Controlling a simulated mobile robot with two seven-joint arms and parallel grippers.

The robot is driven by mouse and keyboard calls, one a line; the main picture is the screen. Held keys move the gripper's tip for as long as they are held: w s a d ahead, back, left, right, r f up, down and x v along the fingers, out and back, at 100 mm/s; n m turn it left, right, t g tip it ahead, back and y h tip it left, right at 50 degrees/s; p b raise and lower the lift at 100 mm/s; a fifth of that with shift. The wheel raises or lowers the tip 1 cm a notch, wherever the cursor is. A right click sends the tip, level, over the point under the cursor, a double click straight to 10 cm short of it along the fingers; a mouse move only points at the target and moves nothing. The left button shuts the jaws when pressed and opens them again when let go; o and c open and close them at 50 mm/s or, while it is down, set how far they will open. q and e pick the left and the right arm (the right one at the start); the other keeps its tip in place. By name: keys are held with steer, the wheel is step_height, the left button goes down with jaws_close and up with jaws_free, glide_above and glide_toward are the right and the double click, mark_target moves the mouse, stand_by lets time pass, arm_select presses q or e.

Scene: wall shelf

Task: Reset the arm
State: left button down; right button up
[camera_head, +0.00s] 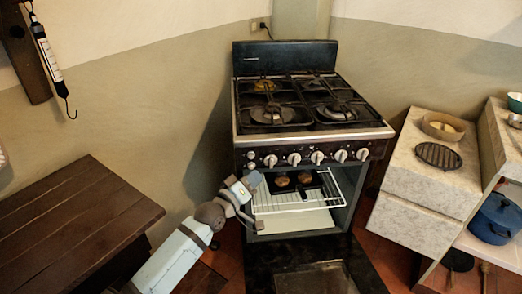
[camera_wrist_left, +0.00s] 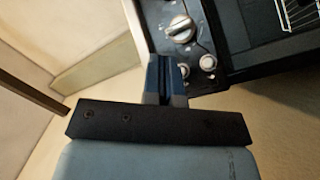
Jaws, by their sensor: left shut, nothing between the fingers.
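My left arm reaches in from the lower left in the head view. Its gripper (camera_head: 251,181) is shut and empty, at the left front of the stove, near the left edge of the oven opening. In the left wrist view the fingers (camera_wrist_left: 166,80) are together with nothing between them, and the stove's knob panel (camera_wrist_left: 185,40) lies beyond them. My right gripper is not in view.
The stove (camera_head: 300,105) has its oven door (camera_head: 315,270) open downward. A wire rack (camera_head: 280,205) inside holds a dark tray with brown round items. A dark wooden table (camera_head: 70,225) stands left. A pale counter (camera_head: 430,170) and blue pot (camera_head: 495,218) are right.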

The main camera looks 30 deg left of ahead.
arm_select(q)
steer(key=s+d+f+m+g, duration=0.2)
steer(key=s+d+f+m, duration=0.15)
steer(key=s, duration=0.55)
steer(key=s+d+f+m+g, duration=0.25)
steer(key=s+d+f, duration=0.2)
steer(key=s, duration=0.35)
steer(key=s+d+f+m+g, duration=0.2)
steer(key=s+d+f+m, duration=0.25)
steer(key=s, duration=0.45)
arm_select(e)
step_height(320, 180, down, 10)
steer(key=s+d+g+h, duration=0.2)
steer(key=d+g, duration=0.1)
arm_select(q)
step_height(320, 180, up, 17)
steer(key=s+a+y+p, duration=0.1)
steer(key=s+a+p, duration=0.1)
steer(key=p, duration=2.5)
steer(key=shift+s+a+g+p, duration=0.25)
steer(key=shift+a+g+p, duration=0.05)
steer(key=shift+a+g, duration=0.15)
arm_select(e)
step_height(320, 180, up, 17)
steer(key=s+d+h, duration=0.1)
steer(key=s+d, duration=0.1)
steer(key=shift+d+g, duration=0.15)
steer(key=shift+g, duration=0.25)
